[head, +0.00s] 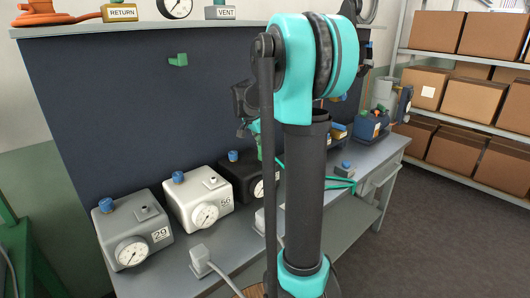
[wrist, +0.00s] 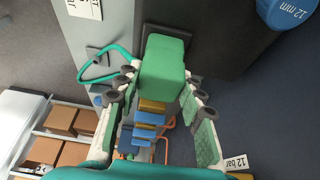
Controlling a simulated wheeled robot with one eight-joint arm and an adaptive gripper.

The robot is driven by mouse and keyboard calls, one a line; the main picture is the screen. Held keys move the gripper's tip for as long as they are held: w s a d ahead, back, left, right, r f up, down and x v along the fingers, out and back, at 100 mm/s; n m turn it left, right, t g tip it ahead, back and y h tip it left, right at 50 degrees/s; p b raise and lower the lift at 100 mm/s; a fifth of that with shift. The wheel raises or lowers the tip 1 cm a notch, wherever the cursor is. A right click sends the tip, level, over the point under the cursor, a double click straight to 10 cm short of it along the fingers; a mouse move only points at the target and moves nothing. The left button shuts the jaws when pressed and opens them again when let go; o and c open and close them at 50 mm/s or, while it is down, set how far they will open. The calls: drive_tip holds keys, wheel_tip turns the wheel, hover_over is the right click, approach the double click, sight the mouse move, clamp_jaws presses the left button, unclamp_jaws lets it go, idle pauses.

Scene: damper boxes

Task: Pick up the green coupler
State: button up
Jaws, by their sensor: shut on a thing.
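The green coupler (wrist: 164,62) is a rounded green block at the top middle of the wrist view. My gripper (wrist: 160,84) has one finger on each side of it and is shut on it. The far side of the coupler is hidden. In the head view my gripper (head: 245,108) is left of my arm, above the bench and mostly side-on. A small green part (head: 259,146) shows just below it, partly hidden by my arm.
A white-grey box marked 29 (head: 119,226), a white box marked 56 (head: 184,193) and a black box (head: 235,166) with gauges stand on the bench (head: 226,264). A green bracket (head: 178,60) is on the dark panel. A teal hose (head: 338,185) lies farther right.

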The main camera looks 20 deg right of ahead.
wheel_tip(320, 180, up, 10)
idle(0.7)
drive_tip(key=shift+s, duration=0.1)
idle(0.8)
